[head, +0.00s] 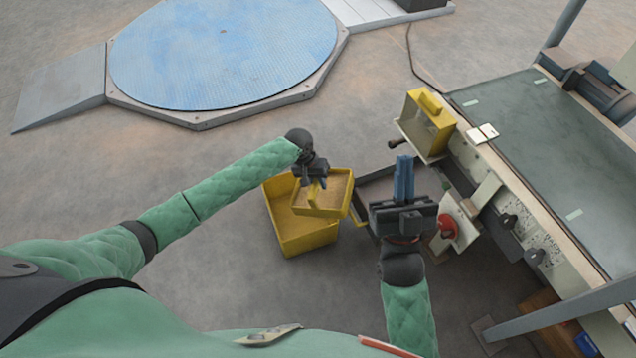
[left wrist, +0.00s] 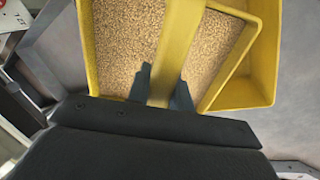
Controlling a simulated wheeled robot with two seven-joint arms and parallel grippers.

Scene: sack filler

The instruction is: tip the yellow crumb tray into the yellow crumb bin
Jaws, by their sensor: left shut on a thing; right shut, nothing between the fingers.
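The yellow crumb tray (head: 322,207) is full of tan crumbs and is held over the right part of the yellow crumb bin (head: 290,235). My left gripper (head: 318,181) is shut on the tray's handle bar; in the left wrist view the fingers (left wrist: 160,85) close around the yellow bar, with crumbs (left wrist: 125,45) on both sides. The tray looks about level. The bin wall (left wrist: 262,85) shows beside and below the tray in that view. The bin's floor is partly hidden by the tray. My right gripper (head: 404,180) is shut and empty, to the right of the tray.
A bench with a dark green top (head: 545,130) runs along the right, with a yellow box (head: 428,125) and a red knob (head: 448,227) on its near side. A dark open frame (head: 375,190) is behind my right gripper. A blue round platform (head: 222,50) lies at the back; floor to the left is clear.

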